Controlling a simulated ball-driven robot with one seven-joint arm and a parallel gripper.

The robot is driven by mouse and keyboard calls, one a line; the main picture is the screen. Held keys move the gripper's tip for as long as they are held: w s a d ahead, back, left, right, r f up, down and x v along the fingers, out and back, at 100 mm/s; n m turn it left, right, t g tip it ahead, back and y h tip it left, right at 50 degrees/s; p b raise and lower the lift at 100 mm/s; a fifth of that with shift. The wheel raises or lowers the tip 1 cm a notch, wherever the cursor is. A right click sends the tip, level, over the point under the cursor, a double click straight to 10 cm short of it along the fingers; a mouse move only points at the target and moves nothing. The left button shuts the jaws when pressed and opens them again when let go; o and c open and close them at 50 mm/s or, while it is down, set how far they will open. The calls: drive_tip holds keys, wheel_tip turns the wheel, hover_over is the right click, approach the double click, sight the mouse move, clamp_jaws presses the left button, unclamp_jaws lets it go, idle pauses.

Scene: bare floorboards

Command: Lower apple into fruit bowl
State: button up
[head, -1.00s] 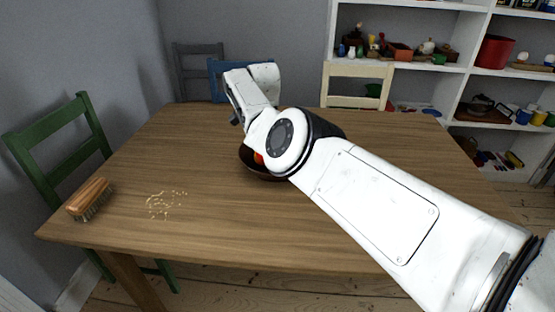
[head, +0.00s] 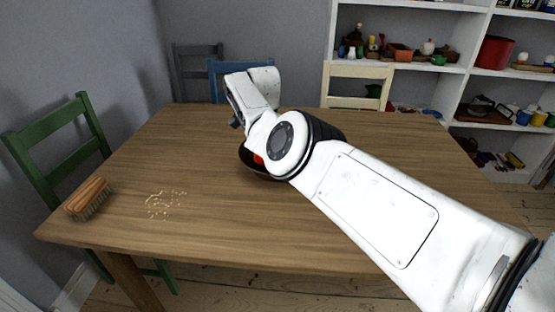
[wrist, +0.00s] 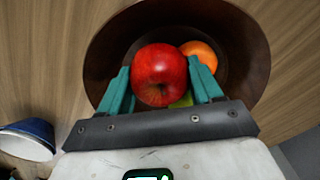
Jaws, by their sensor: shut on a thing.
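In the wrist view my gripper (wrist: 161,88) is shut on a red apple (wrist: 160,72), with a teal finger on each side of it. The apple is over the inside of the dark brown fruit bowl (wrist: 105,45); I cannot tell whether it touches what lies below. An orange fruit (wrist: 201,53) and a bit of something yellow-green (wrist: 182,100) show in the bowl behind the apple. In the head view the bowl (head: 262,173) stands on the table, mostly hidden by my arm, with a bit of red showing (head: 259,159). The gripper fingers are hidden there.
The wooden table (head: 200,215) holds a brush (head: 88,198) and scattered crumbs (head: 163,204) at the left. A blue object (wrist: 28,135) shows at the left of the wrist view. Chairs stand around, such as the green one (head: 60,150).

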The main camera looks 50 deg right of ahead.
drive_tip(key=o, duration=1.2)
drive_tip(key=shift+c, duration=0.2)
wheel_tip(320, 180, up, 11)
drive_tip(key=shift+f+p, duration=0.1)
drive_tip(key=shift+p, duration=0.55)
